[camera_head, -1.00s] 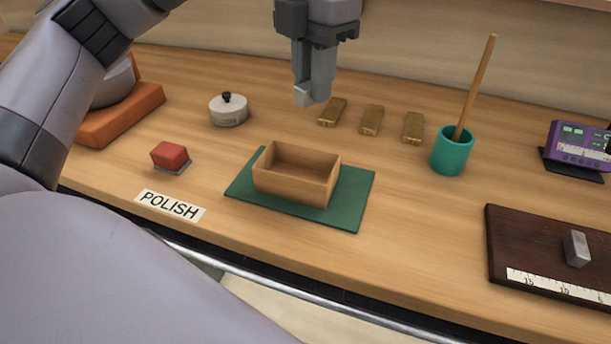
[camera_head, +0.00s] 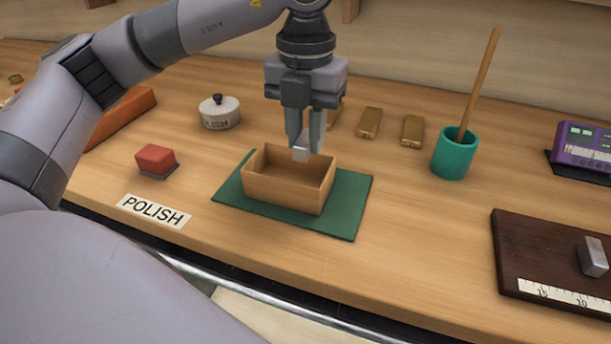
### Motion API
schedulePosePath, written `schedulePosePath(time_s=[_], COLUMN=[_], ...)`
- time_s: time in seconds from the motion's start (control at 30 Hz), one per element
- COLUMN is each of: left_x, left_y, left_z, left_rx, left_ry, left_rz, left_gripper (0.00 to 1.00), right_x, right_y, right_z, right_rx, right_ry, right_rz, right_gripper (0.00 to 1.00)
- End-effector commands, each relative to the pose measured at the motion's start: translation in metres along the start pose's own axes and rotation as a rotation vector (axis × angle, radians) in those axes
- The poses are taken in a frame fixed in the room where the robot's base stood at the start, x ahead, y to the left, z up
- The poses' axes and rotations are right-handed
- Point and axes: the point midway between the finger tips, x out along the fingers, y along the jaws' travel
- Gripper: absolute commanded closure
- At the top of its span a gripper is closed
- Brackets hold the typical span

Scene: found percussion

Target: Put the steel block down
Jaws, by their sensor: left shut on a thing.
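My left gripper (camera_head: 304,138) points down above the wooden box (camera_head: 283,192), with its fingers shut on a small pale grey steel block (camera_head: 301,155). The block hangs at the fingertips and overlaps the box's back rim in the picture. Its exact height over the box is hard to tell. The open-topped box stands on a green mat (camera_head: 348,207), and the part of its inside that shows looks empty. A second grey block (camera_head: 592,257) sits on a dark wooden board (camera_head: 532,254) at the right. My right gripper is not in view.
Brass bars (camera_head: 369,122) lie behind the box, one partly hidden by my gripper. A teal cup (camera_head: 455,155) with a stick stands right of them. A lidded pot (camera_head: 220,113), a red block (camera_head: 156,160) and a POLISH label (camera_head: 153,211) are left. Bench right of the mat is clear.

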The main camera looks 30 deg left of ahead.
Motion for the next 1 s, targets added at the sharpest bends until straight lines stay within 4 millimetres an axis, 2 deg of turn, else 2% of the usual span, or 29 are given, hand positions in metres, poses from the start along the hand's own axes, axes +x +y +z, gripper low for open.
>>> schedulePosePath(time_s=[0.03, 0.1, 0.37, 0.6, 0.97, 1.0], left_x=[0.011, 0.022, 0.041, 0.074, 0.080, 0.080], left_y=[0.000, 0.000, 0.000, 0.000, -0.001, 0.000], left_z=[0.000, 0.000, 0.000, 0.000, 0.000, 0.000], left_rx=[0.000, 0.001, 0.001, 0.002, 0.001, 0.001], left_ry=[0.002, 0.001, 0.000, 0.000, -0.001, 0.000], left_rz=[0.000, 0.000, 0.000, -0.002, -0.002, -0.002], left_gripper=[1.00, 1.00, 1.00, 1.00, 1.00, 0.74], right_x=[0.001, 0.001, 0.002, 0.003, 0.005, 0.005], right_y=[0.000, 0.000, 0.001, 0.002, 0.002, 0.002], right_z=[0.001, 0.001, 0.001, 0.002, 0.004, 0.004], right_rx=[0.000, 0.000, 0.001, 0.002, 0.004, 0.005], right_ry=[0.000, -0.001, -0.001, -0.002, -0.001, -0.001], right_rz=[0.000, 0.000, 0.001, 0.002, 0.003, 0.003], right_gripper=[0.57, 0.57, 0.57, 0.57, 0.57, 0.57])
